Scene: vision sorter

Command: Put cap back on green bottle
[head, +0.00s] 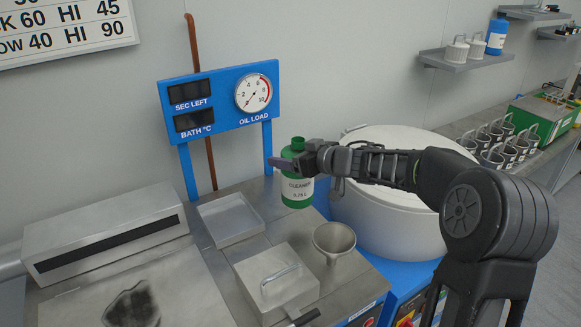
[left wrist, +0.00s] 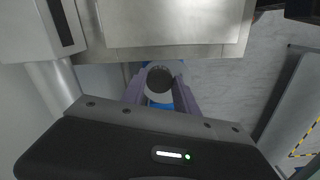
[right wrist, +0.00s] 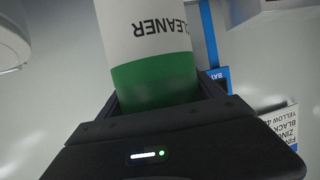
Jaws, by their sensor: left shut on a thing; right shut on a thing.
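The green bottle (head: 298,200) has a white label reading CLEANER and stands out over the steel counter in the head view; I cannot tell whether its base touches the counter. Its neck top looks open, with no cap on it. My right gripper (head: 285,163) reaches in from the right and is shut on the bottle's upper green part. The right wrist view shows the bottle (right wrist: 155,80) between the fingers. My left gripper (left wrist: 160,98) shows only in the left wrist view, shut on a small round thing (left wrist: 158,80) with a dark top and white and blue below. I cannot tell whether it is the cap.
A shallow steel tray (head: 207,211), a lidded steel box (head: 250,262) and a funnel-like cup (head: 334,238) stand around the bottle. A large white round vessel (head: 390,220) is behind my right arm. A blue gauge panel (head: 225,125) rises behind.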

